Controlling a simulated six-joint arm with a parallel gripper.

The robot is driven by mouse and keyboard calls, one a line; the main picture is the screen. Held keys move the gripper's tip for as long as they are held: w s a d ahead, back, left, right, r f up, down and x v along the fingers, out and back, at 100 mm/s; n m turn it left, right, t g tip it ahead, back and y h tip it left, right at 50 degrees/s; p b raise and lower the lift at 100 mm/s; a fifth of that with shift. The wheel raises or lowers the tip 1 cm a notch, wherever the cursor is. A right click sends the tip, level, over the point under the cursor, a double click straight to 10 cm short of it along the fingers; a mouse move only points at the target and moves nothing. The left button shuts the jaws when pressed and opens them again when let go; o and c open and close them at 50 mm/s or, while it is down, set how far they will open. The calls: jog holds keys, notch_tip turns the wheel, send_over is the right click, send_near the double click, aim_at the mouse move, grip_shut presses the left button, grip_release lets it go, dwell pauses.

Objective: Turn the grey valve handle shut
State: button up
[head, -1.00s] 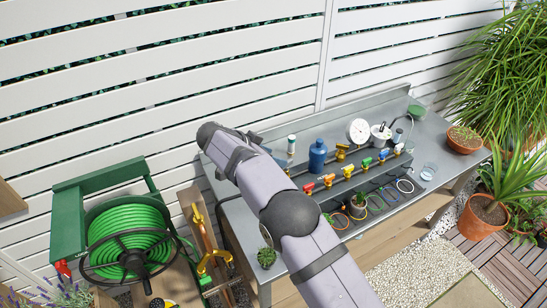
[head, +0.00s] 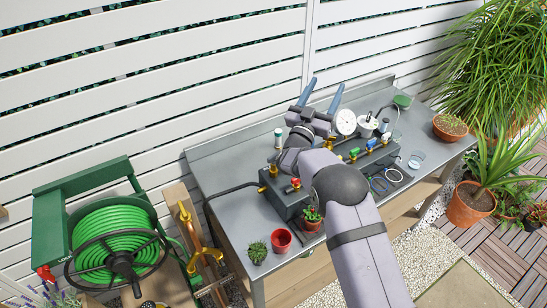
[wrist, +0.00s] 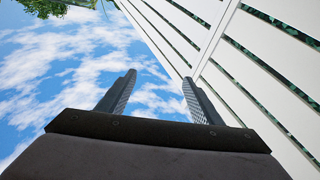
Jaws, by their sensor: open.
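A dark manifold box (head: 287,207) on the bench carries a row of small valves with coloured handles. A red handle (head: 296,182) shows at its left, and a blue handle (head: 372,143) shows farther right. I cannot pick out a grey handle; my arm hides the middle of the row. My gripper (head: 326,84) is open and empty above the bench, its fingers pointing up and away from the valves. In the wrist view, the two fingers (wrist: 158,77) stand apart against the sky and fence.
A metal bench (head: 225,185) stands against a white slatted fence (head: 150,85). A white gauge (head: 345,121) stands just right of my gripper. A red pot (head: 281,240) and a small plant (head: 257,251) are at the front. A green hose reel (head: 115,240) is left.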

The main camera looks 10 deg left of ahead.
aim_at(275, 156)
jog(key=a+f+n+y, duration=0.1)
jog(key=f+n+y, duration=0.1)
jog(key=y, duration=0.3)
jog(key=s+a+f+n+g+y, duration=0.1)
jog(key=a+f+n+y, duration=0.1)
jog(key=n+y, duration=0.2)
jog(key=s+a+f+n+g+y+b, duration=0.1)
jog(key=f+n+y, duration=0.2)
jog(key=y, duration=0.3)
jog(key=shift+a+n, duration=0.15)
jog(key=shift+n, duration=0.35)
jog(key=s+f+n+g+y, duration=0.1)
jog(key=s+f+g+y, duration=0.1)
jog(key=s+f+g, duration=0.1)
jog(key=s+a+f+n+g+y, duration=0.1)
jog(key=s+f+g+y, duration=0.1)
jog(key=s+f+g, duration=0.2)
jog(key=s+a+f+n+g+y+b, duration=0.1)
jog(key=s+f+n+g, duration=0.1)
jog(key=s+f, duration=0.3)
jog(key=shift+s+a+f+g+y, duration=0.15)
jog(key=shift+s+f+g+y, duration=0.2)
jog(key=shift+g, duration=0.35)
jog(key=shift+p+x, duration=1.1)
jog(key=shift+x, duration=1.45)
jog(key=shift+p+x, duration=0.35)
jog(key=shift+x, duration=0.8)
jog(key=shift+c, duration=0.6)
jog(key=c, duration=0.9)
